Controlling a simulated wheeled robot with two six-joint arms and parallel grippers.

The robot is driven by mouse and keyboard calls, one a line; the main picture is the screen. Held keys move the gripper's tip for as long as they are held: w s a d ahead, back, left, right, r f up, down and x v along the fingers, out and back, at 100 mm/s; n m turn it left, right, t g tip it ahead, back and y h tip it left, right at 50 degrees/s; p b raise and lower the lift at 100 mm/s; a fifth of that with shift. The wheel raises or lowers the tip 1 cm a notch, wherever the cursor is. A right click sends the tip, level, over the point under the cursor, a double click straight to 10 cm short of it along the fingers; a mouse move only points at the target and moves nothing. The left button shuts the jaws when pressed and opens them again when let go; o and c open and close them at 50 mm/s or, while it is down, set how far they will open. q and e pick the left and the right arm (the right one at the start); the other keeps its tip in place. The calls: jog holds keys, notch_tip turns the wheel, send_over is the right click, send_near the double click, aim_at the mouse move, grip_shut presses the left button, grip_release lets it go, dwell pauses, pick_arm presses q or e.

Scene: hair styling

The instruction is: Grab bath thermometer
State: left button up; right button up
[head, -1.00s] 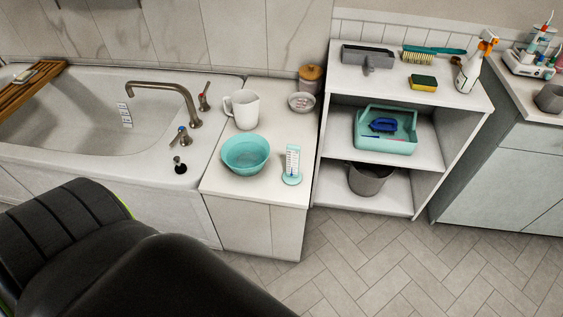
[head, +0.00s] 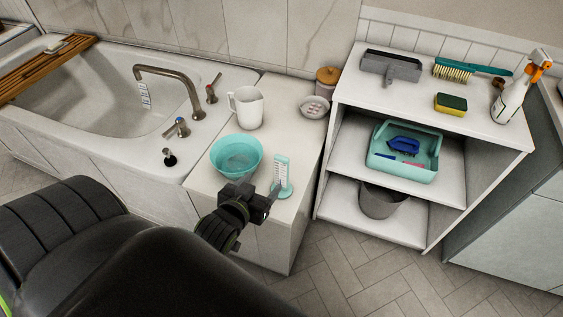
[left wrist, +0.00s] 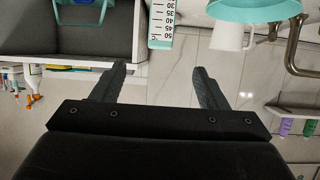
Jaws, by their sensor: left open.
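The bath thermometer (head: 281,172) is a white scaled strip with a teal base, standing on the white counter (head: 297,215) to the right of the teal bowl (head: 236,153). My left gripper (head: 270,198) is open and empty at the counter's front, just before the thermometer in the head view. In the left wrist view the thermometer (left wrist: 162,22) appears upside down, beyond the gap between the two spread fingers of the gripper (left wrist: 158,75). The fingers are apart from it. My right gripper is in neither view.
A white jug (head: 246,108) stands behind the bowl, with a small dish (head: 314,107) and a lidded jar (head: 328,79) to its right. The bathtub (head: 90,125) is left. A shelf unit (head: 447,187) with several cleaning items stands right.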

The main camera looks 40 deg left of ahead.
aim_at(281, 163)
pick_arm(q)
jog(key=x, duration=1.1)
jog(key=shift+x, duration=2.9)
jog(key=shift+f, duration=0.15)
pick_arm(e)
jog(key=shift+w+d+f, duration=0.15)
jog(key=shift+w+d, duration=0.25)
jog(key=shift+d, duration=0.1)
